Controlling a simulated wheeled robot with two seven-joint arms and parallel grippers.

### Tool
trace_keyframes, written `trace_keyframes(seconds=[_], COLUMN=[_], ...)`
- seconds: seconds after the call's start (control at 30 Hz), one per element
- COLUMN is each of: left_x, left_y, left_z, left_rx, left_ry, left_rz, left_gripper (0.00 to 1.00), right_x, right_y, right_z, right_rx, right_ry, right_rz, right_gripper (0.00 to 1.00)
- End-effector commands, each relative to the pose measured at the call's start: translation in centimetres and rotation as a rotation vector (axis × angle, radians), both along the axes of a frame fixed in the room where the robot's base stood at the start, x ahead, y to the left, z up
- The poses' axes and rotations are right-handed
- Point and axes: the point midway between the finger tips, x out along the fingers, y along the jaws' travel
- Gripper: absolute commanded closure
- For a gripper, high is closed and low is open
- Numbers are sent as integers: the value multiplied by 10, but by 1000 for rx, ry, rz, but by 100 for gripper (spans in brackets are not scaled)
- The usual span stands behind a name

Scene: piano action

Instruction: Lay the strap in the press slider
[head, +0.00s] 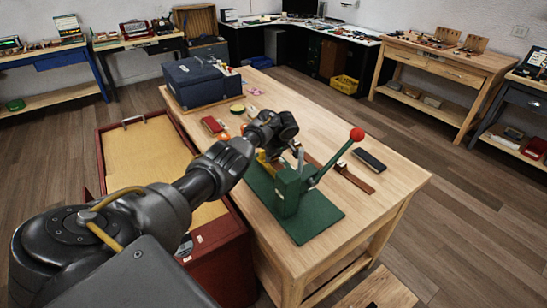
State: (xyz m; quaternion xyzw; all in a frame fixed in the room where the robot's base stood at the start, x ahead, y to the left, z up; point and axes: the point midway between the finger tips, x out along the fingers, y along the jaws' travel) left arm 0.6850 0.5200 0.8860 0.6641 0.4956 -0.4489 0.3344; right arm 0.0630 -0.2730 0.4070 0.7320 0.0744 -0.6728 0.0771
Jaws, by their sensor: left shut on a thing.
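The green press (287,192) stands on a green base plate on the wooden table, with a raised lever ending in a red ball (357,134). A yellow part (268,163), perhaps the slider, shows partly behind my arm and the press. A long brown strap (356,182) extends right from behind the press and lever, its near end hidden close to my gripper. My left gripper (296,148) is above the far side of the press, shut on what looks like the strap; the fingertips are small and partly hidden. My right gripper is out of view.
A black block (370,160) lies right of the lever. A red-brown block (213,126) and a yellow-topped round tin (238,108) lie farther back, before a dark blue box (198,82). A red case (215,262) stands left of the table (395,182). The table's right end is clear.

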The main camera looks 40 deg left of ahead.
Motion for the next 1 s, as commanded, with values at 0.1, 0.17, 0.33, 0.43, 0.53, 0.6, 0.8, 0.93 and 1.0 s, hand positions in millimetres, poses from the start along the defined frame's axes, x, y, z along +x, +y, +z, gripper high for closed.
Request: trace_keyframes(seconds=[0.1, 0.17, 0.33, 0.43, 0.53, 0.6, 0.8, 0.93, 1.0], left_x=[0, 0, 0, 0, 0, 0, 0, 0, 0], left_y=[0, 0, 0, 0, 0, 0, 0, 0, 0], left_z=[-4, -3, -4, -7, -11, -13, -16, -15, -15], left_rx=[2, 1, 1, 1, 0, 1, 1, 1, 1], left_ry=[-2, -2, -2, -1, -1, -1, -1, -1, -1], left_rz=[1, 1, 1, 0, 0, 0, 0, 0, 0], left_gripper=[91, 91, 91, 91, 91, 91, 91, 50, 42], right_x=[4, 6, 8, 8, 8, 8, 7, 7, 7], right_y=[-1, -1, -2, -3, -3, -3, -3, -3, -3], right_z=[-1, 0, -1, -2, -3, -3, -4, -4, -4], right_rx=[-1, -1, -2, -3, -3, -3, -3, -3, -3], right_ry=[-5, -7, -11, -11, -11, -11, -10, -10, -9], right_rz=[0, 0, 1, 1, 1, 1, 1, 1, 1], right_gripper=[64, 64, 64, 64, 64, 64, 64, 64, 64])
